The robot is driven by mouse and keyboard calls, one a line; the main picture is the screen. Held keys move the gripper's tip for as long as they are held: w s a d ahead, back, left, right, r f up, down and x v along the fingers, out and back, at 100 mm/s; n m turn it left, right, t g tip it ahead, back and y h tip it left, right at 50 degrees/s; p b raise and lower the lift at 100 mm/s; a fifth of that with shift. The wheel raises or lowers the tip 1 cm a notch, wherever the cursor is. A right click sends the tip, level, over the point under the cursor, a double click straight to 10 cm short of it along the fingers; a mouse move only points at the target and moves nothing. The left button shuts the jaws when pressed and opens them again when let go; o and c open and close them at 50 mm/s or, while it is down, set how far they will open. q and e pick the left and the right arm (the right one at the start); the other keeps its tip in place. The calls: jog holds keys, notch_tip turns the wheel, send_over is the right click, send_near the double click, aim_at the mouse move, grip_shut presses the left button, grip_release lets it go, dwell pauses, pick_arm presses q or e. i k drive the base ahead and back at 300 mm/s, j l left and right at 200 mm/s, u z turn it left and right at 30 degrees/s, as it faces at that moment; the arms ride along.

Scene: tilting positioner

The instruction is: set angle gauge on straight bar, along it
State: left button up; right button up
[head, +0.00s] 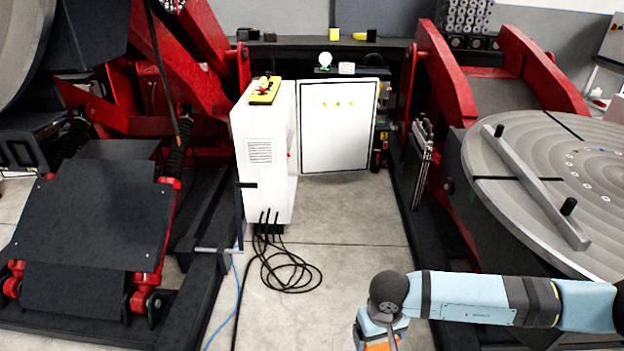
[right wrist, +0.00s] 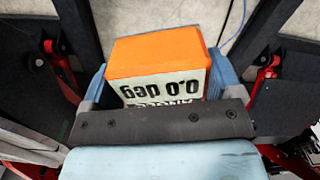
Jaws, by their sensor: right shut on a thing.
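The angle gauge, an orange box with a pale display reading "0.0 deg", sits between the blue fingers of my right gripper (right wrist: 158,80) in the right wrist view; its orange face (right wrist: 155,52) shows. In the head view the gauge (head: 381,347) is only a small orange patch at the bottom edge, below my right gripper (head: 379,335). The straight bar (head: 533,186), grey with two black knobs, lies on the round grey table at the right. The gripper and gauge are apart from the bar, to its lower left. My left gripper is not in view.
The round slotted table (head: 595,205) is on a red and black positioner. A white cabinet (head: 265,155) with a yellow pendant (head: 265,90) stands at centre left. Black cables (head: 285,270) coil on the floor. A dark tilted plate (head: 85,215) stands at left.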

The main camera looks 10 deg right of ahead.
aim_at(520, 161)
jog(key=i+z, duration=0.3)
jog(key=i, duration=0.3)
jog(key=i+z, duration=0.35)
jog(key=i, duration=0.25)
jog(key=i+z, duration=0.25)
jog(key=i, duration=0.4)
jog(key=i+j+z, duration=0.25)
jog(key=i, duration=0.4)
jog(key=l, duration=0.1)
